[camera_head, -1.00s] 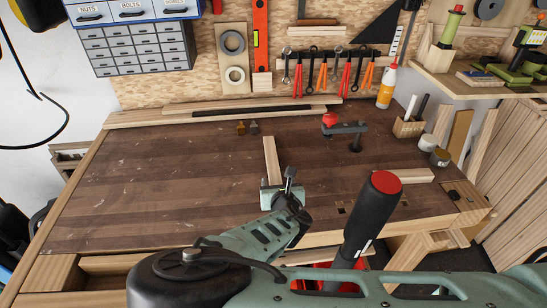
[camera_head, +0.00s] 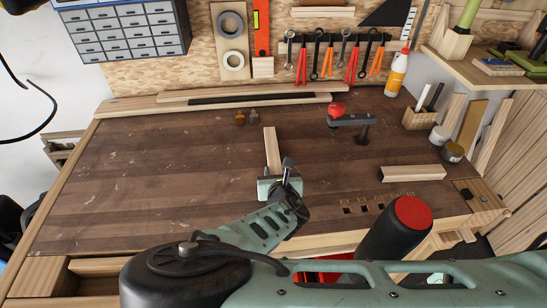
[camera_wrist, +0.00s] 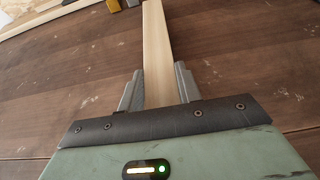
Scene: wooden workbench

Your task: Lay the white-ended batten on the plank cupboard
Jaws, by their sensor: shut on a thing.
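My gripper (camera_head: 278,182) points away from me over the middle of the bench. In the wrist view its two fingers (camera_wrist: 160,88) are closed on the sides of a pale wooden batten (camera_wrist: 157,40). The batten (camera_head: 271,148) also shows in the head view, reaching toward the back of the bench. No white end shows on it; its near end is hidden by my gripper. I cannot tell whether it touches the bench top. A front of upright planks (camera_head: 518,140) at the right edge may be the plank cupboard; its top is not clearly seen.
The workbench (camera_head: 150,180) is mostly clear on the left. A second wooden piece (camera_head: 412,173) lies at the right. A red-knobbed clamp (camera_head: 350,119), a wooden tool holder (camera_head: 418,119) and small tins (camera_head: 452,152) stand toward the right. Long strips (camera_head: 220,97) lie along the back.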

